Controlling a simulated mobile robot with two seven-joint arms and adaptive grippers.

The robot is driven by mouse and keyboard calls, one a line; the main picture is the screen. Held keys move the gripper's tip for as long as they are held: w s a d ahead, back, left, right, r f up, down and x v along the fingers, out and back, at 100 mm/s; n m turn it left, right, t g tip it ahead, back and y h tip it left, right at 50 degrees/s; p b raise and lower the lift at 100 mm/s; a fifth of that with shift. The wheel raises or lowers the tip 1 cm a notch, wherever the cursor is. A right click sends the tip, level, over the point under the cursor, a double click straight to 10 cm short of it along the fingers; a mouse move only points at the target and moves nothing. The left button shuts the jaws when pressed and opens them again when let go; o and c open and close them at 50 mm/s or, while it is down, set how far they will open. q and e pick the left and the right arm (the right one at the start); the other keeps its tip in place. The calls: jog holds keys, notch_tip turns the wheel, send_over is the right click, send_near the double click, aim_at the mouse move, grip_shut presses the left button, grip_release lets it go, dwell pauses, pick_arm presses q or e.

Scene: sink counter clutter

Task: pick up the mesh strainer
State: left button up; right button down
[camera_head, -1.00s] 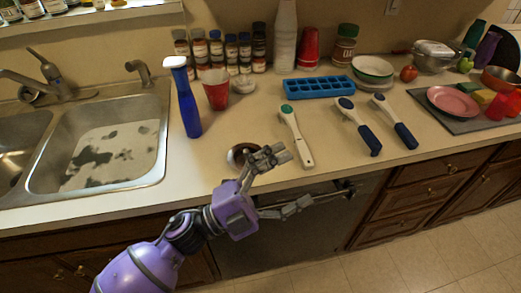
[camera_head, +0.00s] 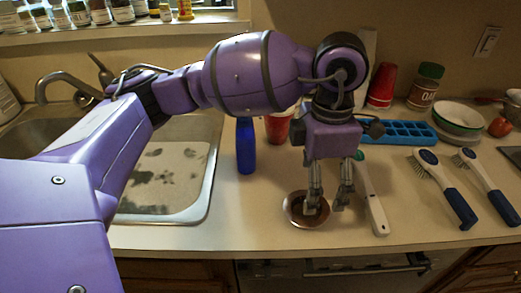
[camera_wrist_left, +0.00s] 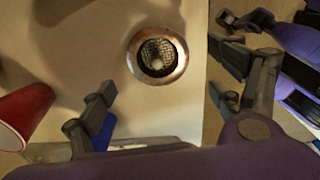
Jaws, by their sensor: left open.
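The mesh strainer (camera_head: 294,212) is a small round cup with a copper-coloured rim, on the counter near its front edge. The left wrist view shows its dark mesh bowl (camera_wrist_left: 157,55) from above, inside the rim. My left gripper (camera_head: 327,203) is open and points down. In the head view one finger overlaps the strainer's bowl and the other is just right of its rim. I cannot tell whether the finger touches it. In the left wrist view the strainer shows between the spread fingers, beyond them, with nothing held.
A white-handled tool (camera_head: 374,205) lies close right of the gripper. A blue bottle (camera_head: 246,150) and red cup (camera_head: 278,128) stand behind, partly hidden by my arm. Two blue-handled brushes (camera_head: 455,200) lie to the right. The sink (camera_head: 165,180) is at the left.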

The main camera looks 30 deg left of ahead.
pick_arm(q)
jog(key=f, duration=0.6)
jog(key=shift+s+a+f+p, duration=0.25)
jog(key=shift+s+p, duration=0.05)
jog(key=shift+f, duration=0.55)
jog(key=shift+d+r, duration=0.1)
jog(key=c, duration=1.3)
jog(key=shift+c, duration=0.4)
jog(key=shift+s, duration=0.1)
